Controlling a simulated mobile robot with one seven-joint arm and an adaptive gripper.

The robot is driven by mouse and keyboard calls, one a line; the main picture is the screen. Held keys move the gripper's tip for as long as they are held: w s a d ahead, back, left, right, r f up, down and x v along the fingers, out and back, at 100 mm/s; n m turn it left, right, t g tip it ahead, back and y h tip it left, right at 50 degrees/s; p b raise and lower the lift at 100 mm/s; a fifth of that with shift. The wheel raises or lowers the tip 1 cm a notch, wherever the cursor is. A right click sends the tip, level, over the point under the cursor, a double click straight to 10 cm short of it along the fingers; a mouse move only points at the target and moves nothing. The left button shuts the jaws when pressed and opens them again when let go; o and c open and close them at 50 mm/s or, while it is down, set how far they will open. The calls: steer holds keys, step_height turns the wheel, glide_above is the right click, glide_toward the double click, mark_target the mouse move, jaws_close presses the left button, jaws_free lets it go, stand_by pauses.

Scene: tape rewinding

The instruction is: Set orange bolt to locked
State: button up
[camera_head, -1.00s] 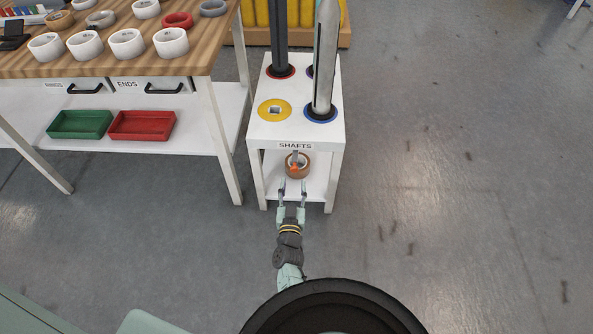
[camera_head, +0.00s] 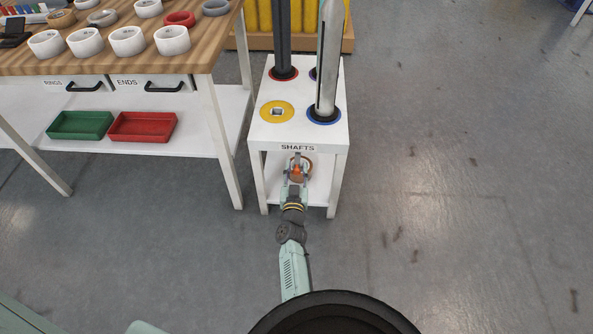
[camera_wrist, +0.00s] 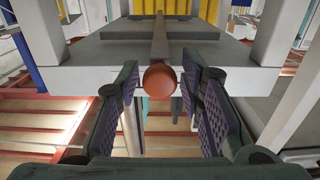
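The orange bolt (camera_wrist: 161,79) shows in the wrist view as a round orange knob on the end of a grey bar that runs away from me. In the head view its orange part (camera_head: 297,170) is small, under the white shaft stand's top, in front of a brown ring. My gripper (camera_head: 297,181) reaches to the front of the stand. In the wrist view its padded fingers are spread, one on each side of the knob, with gaps between. Whether the bolt is locked cannot be told.
The white stand (camera_head: 258,143), labelled SHAFTS, holds upright shafts (camera_head: 328,60) above my gripper. Its legs stand on either side of the gripper. A wooden workbench (camera_head: 120,62) with white rings, and green (camera_head: 80,125) and red (camera_head: 142,127) trays below, is to the left. The floor to the right is clear.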

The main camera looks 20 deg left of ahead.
jaws_close()
stand_by(0.5)
steer(key=x, duration=0.3)
steer(key=shift+w+b, duration=0.2)
steer(key=shift+b, duration=0.2)
steer(key=shift+o, duration=1.3)
jaws_free()
steer(key=shift+a, duration=0.1)
